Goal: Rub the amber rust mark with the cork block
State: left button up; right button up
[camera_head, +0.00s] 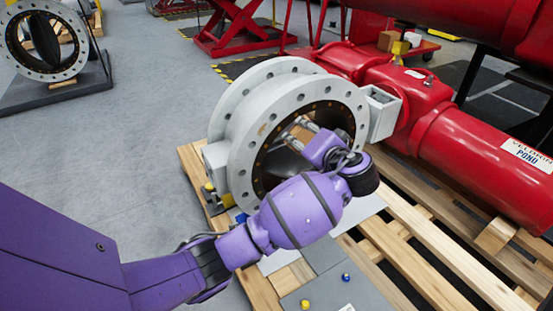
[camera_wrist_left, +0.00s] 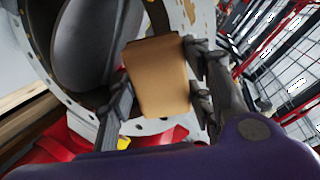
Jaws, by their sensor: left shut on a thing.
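My left gripper (camera_head: 304,137) reaches into the bore of the grey-white valve flange (camera_head: 244,150). In the wrist view the left gripper (camera_wrist_left: 160,88) is shut on a tan cork block (camera_wrist_left: 158,72), with one finger on each side. In the head view the cork block (camera_head: 297,134) shows only partly, at the gripper's tip. Amber-brown patches (camera_wrist_left: 190,12) show on the pale flange beyond the block in the wrist view. Whether the block touches the flange or a patch cannot be told. My right gripper is not in view.
A red actuator (camera_head: 415,100) is joined to the valve's right side. The valve stands on a wooden pallet (camera_head: 420,235). A dark disc (camera_wrist_left: 90,45) sits inside the bore. Another valve (camera_head: 43,40) stands far left. Grey floor (camera_head: 120,140) on the left is clear.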

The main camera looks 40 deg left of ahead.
aim_at(271, 115)
pick_arm(q)
jog(key=s+a+f+n+y+b, duration=0.1)
jog(key=s+a+f+n+y, duration=0.1)
jog(key=s+a+f+y, duration=0.35)
jog(key=shift+g+h, duration=0.4)
jog(key=shift+h, duration=0.25)
jog(key=shift+w+a+r+b, duration=0.15)
jog(key=shift+a+r, duration=0.1)
jog(key=shift+a, duration=0.45)
jog(key=shift+w+a+r+b, duration=0.1)
jog(key=shift+w+a+r, duration=0.15)
jog(key=shift+a, duration=0.4)
jog(key=shift+w+a+r+b, duration=0.15)
jog(key=shift+a+r, duration=0.1)
jog(key=shift+a, duration=0.45)
jog(key=shift+x, duration=0.95)
